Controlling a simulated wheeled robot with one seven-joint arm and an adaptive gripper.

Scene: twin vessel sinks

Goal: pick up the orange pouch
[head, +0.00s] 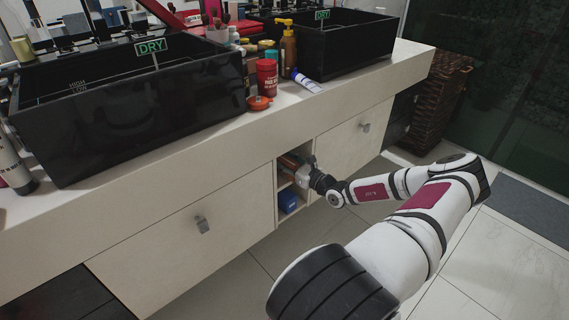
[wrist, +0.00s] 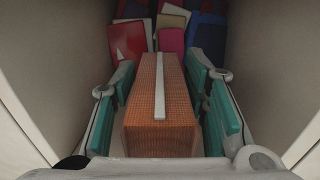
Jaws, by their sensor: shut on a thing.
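The orange pouch (wrist: 140,125) looks like a long, box-shaped block with a woven texture and a pale strip along its top. In the wrist view it lies lengthwise between the teal finger pads of my gripper (wrist: 161,80), which is shut on it. In the head view my gripper (head: 302,173) reaches into the open cubby (head: 279,190) under the counter, and the pouch is hard to make out there. Whether the pouch is lifted off the shelf cannot be told.
Cubby walls (wrist: 38,60) stand close on both sides. Several coloured items, including a red one (wrist: 127,40), lie behind the pouch. A blue object (head: 288,201) sits on a lower shelf. Drawers with knobs (head: 202,224) flank the cubby, below the counter (head: 180,140).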

